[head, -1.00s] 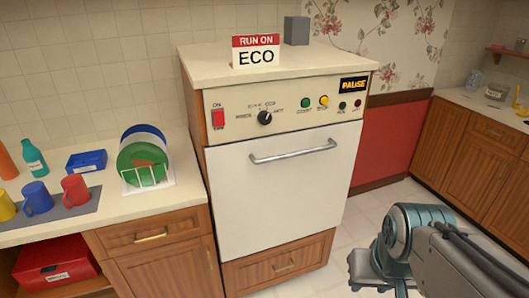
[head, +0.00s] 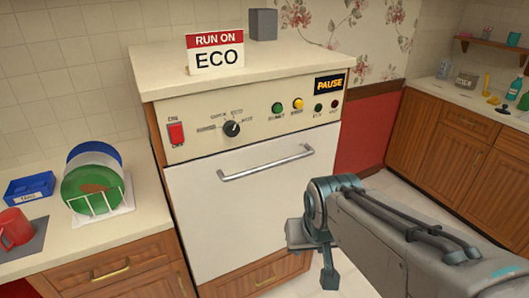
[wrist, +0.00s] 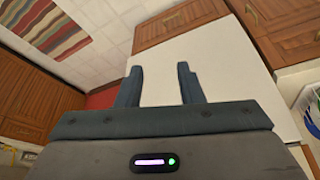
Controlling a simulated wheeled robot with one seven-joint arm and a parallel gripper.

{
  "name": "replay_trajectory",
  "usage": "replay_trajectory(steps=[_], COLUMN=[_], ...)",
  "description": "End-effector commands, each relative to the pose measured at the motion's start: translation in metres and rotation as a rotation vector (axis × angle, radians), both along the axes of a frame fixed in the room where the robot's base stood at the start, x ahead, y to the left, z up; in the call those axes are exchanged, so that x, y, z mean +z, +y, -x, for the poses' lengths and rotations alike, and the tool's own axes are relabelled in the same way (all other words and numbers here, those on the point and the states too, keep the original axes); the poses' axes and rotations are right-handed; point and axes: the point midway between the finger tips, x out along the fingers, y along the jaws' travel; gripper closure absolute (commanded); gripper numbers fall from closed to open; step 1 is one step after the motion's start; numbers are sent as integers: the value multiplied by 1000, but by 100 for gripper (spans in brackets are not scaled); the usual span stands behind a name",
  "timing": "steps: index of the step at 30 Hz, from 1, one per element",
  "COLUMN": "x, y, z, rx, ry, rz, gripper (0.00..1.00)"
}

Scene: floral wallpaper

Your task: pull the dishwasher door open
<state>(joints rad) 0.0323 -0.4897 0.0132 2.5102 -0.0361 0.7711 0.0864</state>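The dishwasher door (head: 235,215) is a white panel, shut flush in a wooden cabinet, with a grey bar handle (head: 266,163) along its upper part. The door also shows in the wrist view (wrist: 215,68) as a white surface beyond my fingers; I cannot make out the handle there. My gripper (head: 311,260) is in front of the door's lower right side, below and right of the handle and apart from it. In the wrist view my gripper (wrist: 161,80) has its two fingers spread, with nothing between them.
Above the door is a control panel with a dial (head: 232,129) and a red switch (head: 176,133). An ECO sign (head: 216,55) stands on top. A counter with a dish rack (head: 98,203) and a red mug (head: 15,228) is left. Wooden cabinets (head: 440,150) stand right, across open floor.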

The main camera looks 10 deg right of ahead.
Motion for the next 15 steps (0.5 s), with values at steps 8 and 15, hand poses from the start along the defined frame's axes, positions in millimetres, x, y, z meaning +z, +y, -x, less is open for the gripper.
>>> replay_trajectory(steps=[8, 15], x=[-37, -58], y=[-35, -49], z=[-97, -168], rx=[-270, -415], ry=[-326, -615], rz=[-50, -265], gripper=[66, 66])
